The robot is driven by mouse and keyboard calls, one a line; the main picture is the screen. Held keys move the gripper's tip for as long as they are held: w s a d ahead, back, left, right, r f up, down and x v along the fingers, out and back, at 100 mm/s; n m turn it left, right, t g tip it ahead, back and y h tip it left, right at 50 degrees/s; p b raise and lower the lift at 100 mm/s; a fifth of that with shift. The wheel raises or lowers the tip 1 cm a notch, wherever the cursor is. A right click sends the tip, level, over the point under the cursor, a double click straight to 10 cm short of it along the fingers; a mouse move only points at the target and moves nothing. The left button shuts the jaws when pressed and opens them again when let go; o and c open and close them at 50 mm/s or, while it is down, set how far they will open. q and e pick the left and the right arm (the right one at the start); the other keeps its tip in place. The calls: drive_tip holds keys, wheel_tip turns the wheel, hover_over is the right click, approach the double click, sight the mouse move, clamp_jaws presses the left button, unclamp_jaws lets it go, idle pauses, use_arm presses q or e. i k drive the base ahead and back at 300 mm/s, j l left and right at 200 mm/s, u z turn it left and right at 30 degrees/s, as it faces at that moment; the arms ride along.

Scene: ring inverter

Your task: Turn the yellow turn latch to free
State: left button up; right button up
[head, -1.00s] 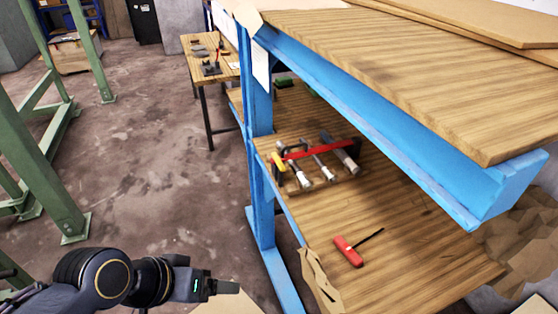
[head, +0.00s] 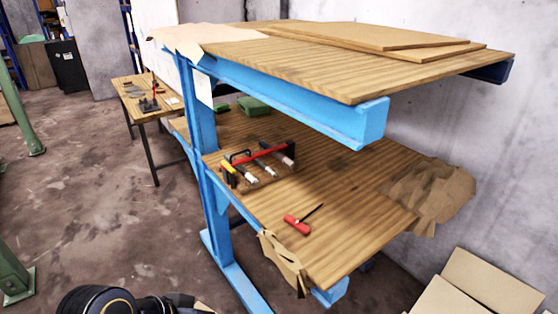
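The yellow turn latch (head: 227,167) is a small piece at the left end of a red-barred rack (head: 262,155) with black end posts. The rack sits on the wooden middle shelf (head: 330,178) of the blue bench. Several grey-white cylindrical pieces and a black handle are at the rack. The latch is too small here to tell which way it is turned. Part of my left arm shows at the bottom left, well away from the latch; its fingertips are cut off by the bottom edge. My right gripper is out of view.
A red-handled tool (head: 297,224) lies on the shelf in front of the rack. The blue upper beam (head: 290,100) and wooden top (head: 350,65) overhang the shelf. Torn brown paper (head: 283,262) hangs at the near corner. Open floor (head: 100,215) lies left.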

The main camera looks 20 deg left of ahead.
sight(231, 170)
drive_tip(key=i+j+z, duration=0.15)
drive_tip(key=j+z, duration=0.3)
drive_tip(key=i+j+z, duration=0.1)
drive_tip(key=j+z, duration=0.15)
drive_tip(key=z, duration=0.25)
drive_tip(key=j+z, duration=0.45)
drive_tip(key=j, duration=1.95)
drive_tip(key=k+j, duration=0.15)
drive_tip(key=j, duration=1.8)
